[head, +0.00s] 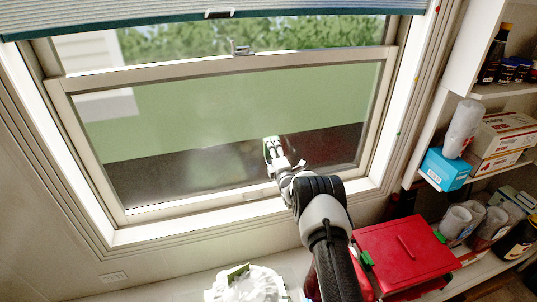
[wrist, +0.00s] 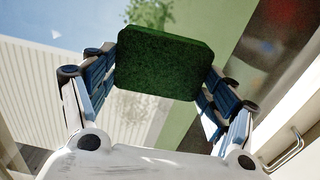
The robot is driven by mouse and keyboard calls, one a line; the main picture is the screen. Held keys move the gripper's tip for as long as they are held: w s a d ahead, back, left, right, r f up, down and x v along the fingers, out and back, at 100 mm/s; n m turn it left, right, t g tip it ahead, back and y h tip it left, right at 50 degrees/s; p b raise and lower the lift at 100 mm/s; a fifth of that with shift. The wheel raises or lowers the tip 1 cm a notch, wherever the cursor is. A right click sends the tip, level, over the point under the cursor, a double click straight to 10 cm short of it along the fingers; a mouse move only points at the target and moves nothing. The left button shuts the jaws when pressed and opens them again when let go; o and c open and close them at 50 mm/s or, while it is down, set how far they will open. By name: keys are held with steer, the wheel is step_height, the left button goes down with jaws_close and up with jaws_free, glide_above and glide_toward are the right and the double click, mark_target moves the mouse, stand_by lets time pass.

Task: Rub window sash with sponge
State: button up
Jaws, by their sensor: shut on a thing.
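The window's lower sash (head: 220,68) has a pale frame around a dark-and-green glass pane and fills the middle of the head view. My gripper (head: 273,150) is in front of the lower right part of the pane. In the wrist view, my gripper (wrist: 160,78) is shut on a dark green sponge (wrist: 163,60), with a finger pressed on each side. The sponge shows as a small green edge (head: 267,150) in the head view, mostly hidden by the fingers. Whether the sponge touches the glass cannot be told. A metal latch (head: 241,47) sits on the sash's top rail.
A pleated blind (head: 110,14) hangs above. Shelves with a blue box (head: 445,169), jars and cartons stand at the right. A red box (head: 405,255) and a crumpled white heap (head: 245,288) lie below the window. The wall left of the window is clear.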

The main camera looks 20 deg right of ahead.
mark_target(239, 157)
steer(key=shift+a, duration=7.15)
steer(key=shift+s+d+r+p, duration=0.1)
steer(key=shift+d+r+p, duration=0.1)
steer(key=shift+r+p, duration=0.95)
steer(key=shift+d+r+b, duration=0.15)
steer(key=shift+d+b, duration=1)
steer(key=shift+d, duration=0.35)
steer(key=d, duration=1.1)
steer(key=shift+a+r, duration=0.15)
steer(key=shift+a, duration=6.95)
